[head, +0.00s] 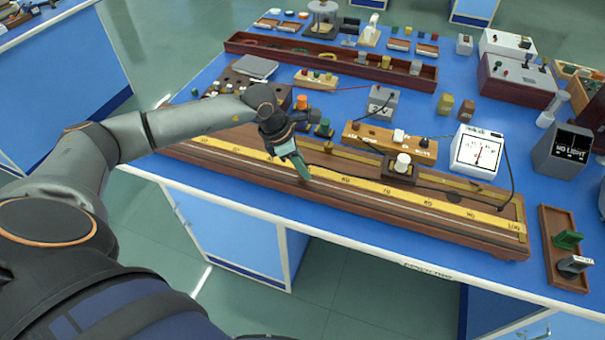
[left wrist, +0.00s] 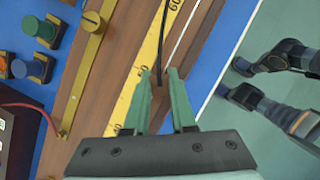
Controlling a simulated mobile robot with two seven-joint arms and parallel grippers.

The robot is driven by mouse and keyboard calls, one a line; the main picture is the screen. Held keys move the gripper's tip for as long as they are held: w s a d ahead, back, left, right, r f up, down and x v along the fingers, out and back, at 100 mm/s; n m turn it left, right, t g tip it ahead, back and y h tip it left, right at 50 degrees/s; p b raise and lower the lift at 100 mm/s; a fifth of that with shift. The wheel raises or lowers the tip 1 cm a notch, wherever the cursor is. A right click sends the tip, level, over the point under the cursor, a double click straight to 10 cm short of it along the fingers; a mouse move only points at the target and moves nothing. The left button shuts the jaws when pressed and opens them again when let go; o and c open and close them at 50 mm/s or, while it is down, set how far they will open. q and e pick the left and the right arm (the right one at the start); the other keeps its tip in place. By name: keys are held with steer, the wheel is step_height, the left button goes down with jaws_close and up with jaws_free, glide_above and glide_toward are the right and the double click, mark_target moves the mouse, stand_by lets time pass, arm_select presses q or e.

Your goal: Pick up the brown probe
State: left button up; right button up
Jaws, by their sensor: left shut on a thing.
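My left gripper (head: 303,168) reaches over the long wooden scale bench (head: 415,217) with green fingers pointing down. In the left wrist view its two green fingers (left wrist: 163,90) are closed in on a small brown piece (left wrist: 158,91), which looks like the brown probe. A black cable (left wrist: 162,28) runs up to this piece. The fingers hide most of the probe, and in the head view I cannot make it out. Whether it touches the bench is not clear. My right gripper does not show.
A cream knob (head: 402,162) stands on a dark block on the bench. A white dial meter (head: 477,152) and a dark box (head: 563,150) stand to the right. Several small coloured parts and a long red-brown tray (head: 290,47) lie behind. The table's front edge is close to the bench.

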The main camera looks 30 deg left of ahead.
arm_select(q)
jaws_close()
steer(key=shift+r, duration=0.1)
